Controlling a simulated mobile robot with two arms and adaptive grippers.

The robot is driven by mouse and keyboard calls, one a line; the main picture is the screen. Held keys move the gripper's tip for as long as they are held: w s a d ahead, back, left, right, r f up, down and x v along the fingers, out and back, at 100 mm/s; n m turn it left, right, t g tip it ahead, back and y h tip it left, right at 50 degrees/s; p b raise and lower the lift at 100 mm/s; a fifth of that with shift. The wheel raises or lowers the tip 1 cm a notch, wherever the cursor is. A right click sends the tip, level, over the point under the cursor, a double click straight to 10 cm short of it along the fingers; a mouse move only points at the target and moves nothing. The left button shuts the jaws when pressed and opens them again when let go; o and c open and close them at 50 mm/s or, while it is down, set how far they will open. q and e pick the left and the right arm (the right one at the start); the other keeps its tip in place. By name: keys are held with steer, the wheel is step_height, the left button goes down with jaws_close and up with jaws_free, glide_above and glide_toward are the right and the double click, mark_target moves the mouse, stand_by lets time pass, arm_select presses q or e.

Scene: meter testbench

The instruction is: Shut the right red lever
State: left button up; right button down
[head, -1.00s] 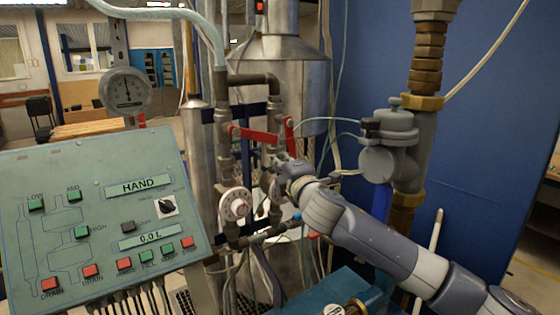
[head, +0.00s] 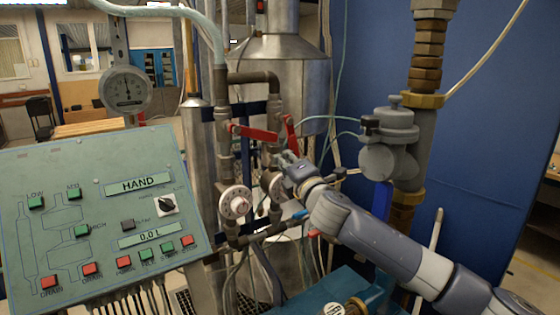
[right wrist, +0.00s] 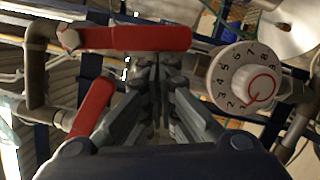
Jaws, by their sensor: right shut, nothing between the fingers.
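The right red lever (head: 290,132) is on the right pipe in the head view. It stands steeply, its lower end leaning right. The left red lever (head: 256,133) lies nearly level beside it. My right gripper (head: 283,158) is shut and empty, just below the right lever's lower end; I cannot tell if they touch. In the right wrist view the shut fingers (right wrist: 157,72) lie below one long red lever (right wrist: 145,38). Another red lever (right wrist: 92,106) is partly hidden behind the gripper's left side. I cannot tell surely which is which there. My left gripper is not in view.
A numbered white dial (head: 235,203) sits below the levers; one also shows in the right wrist view (right wrist: 243,78). A green control panel (head: 95,215) fills the left. A grey valve body (head: 390,150) on a thick pipe stands right of the levers. Thin hoses hang nearby.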

steer(key=w+d+r+n+y, duration=0.1)
steer(key=w+d+n, duration=0.3)
steer(key=d+n, duration=0.2)
steer(key=shift+d+r+n+t, duration=0.25)
steer(key=shift+r+n+t, duration=0.15)
steer(key=shift+n, duration=0.2)
steer(key=shift+w+d+p, duration=0.1)
steer(key=shift+w+p, duration=0.1)
steer(key=shift+p, duration=0.1)
